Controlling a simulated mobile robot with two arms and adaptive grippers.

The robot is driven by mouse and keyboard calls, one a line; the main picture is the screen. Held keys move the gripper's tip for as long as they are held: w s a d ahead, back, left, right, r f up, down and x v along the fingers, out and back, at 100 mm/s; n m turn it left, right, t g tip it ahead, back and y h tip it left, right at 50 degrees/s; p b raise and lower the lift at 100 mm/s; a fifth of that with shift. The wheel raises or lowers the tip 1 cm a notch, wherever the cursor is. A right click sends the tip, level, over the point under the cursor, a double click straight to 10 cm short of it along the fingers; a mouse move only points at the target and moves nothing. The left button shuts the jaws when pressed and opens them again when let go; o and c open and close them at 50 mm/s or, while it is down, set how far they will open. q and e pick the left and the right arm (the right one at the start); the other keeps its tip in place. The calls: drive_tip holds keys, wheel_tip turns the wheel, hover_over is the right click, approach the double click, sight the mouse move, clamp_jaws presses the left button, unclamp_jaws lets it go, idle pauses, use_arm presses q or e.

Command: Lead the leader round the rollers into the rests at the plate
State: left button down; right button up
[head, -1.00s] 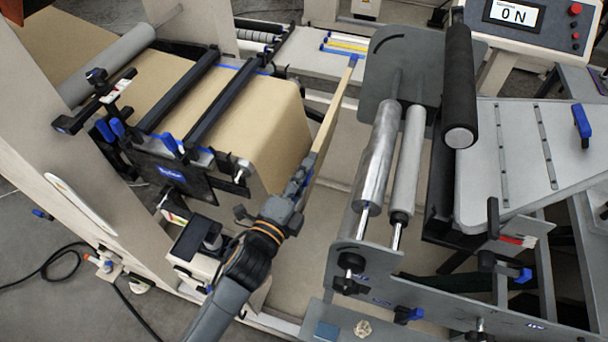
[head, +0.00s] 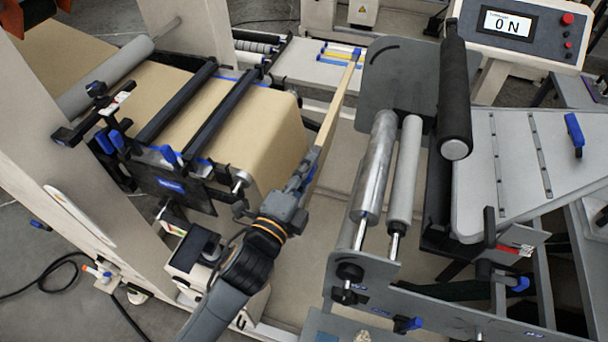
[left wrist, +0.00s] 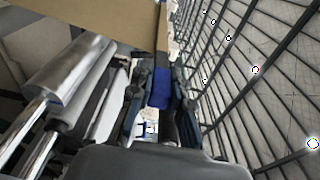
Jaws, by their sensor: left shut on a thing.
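My left gripper (head: 306,172) is shut on the near end of the leader (head: 336,105), a narrow tan strip seen edge-on with a blue far end. The leader is held in the gap between the web and the rollers. The shiny roller (head: 376,168) and a grey roller (head: 405,172) stand to its right, apart from it. A black roller (head: 455,90) lies beyond them. The left wrist view shows the tan sheet (left wrist: 85,20) above my fingers (left wrist: 160,100). The slotted plate (head: 520,160) is at the right.
A grey side frame (head: 450,300) with knobs lies in front of the rollers. A grey upright panel (head: 390,65) stands behind them. A display (head: 508,22) reads 0 N. The floor strip between the web stand and the rollers is open.

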use_arm(q)
drive_tip(key=shift+r, duration=0.3)
drive_tip(key=shift+d, duration=0.1)
